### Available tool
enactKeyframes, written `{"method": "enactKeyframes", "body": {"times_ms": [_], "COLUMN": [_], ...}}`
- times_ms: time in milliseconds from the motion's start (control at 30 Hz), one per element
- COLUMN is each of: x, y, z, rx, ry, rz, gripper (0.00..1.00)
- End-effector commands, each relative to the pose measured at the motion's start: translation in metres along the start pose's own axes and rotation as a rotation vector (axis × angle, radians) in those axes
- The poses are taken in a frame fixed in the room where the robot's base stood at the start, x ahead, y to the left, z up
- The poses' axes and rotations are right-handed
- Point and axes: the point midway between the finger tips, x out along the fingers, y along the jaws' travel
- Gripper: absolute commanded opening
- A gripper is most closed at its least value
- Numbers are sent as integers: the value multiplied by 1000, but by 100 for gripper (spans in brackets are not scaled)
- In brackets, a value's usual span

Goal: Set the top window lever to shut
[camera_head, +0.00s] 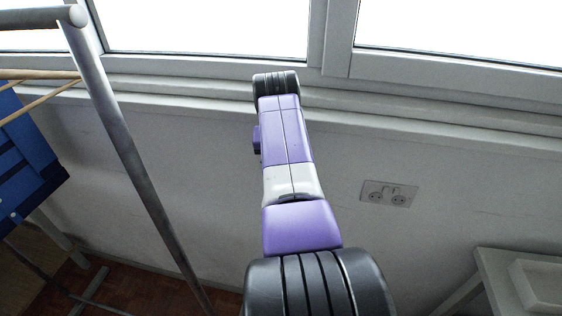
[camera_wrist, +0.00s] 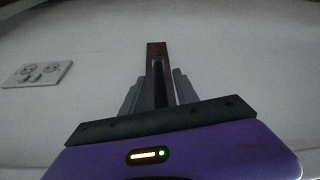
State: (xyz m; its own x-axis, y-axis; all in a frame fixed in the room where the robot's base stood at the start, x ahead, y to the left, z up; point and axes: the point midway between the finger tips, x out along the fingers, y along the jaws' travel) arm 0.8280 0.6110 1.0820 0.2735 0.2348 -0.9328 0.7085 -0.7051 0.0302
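The top window lever shows in neither view. In the head view, only the lower part of the white window frame (camera_head: 338,50) is visible, with bright panes and no lever on it. My arm reaches up toward the frame and hides my gripper there. In the wrist view, my gripper (camera_wrist: 157,52) has its narrow dark fingers close together, with brownish tips. It looks shut, and I see nothing held in it. It points along a plain pale wall (camera_wrist: 225,50).
A wall socket plate (camera_head: 389,193) is right of my arm and also shows in the wrist view (camera_wrist: 37,73). A grey metal rack (camera_head: 125,140) and a blue object (camera_head: 25,160) stand at left. A white piece of furniture (camera_head: 490,270) is at lower right.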

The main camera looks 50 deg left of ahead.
Motion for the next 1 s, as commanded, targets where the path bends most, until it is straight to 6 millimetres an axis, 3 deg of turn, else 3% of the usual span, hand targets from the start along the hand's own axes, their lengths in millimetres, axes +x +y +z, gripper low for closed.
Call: {"method": "enactKeyframes", "body": {"times_ms": [267, 733, 1000], "x": [-8, -65, -78], "y": [0, 0, 0], "z": [-1, -1, 0], "rx": [0, 0, 0], "ry": [1, 3, 0], "rz": [0, 0, 0], "gripper": [36, 36, 36]}}
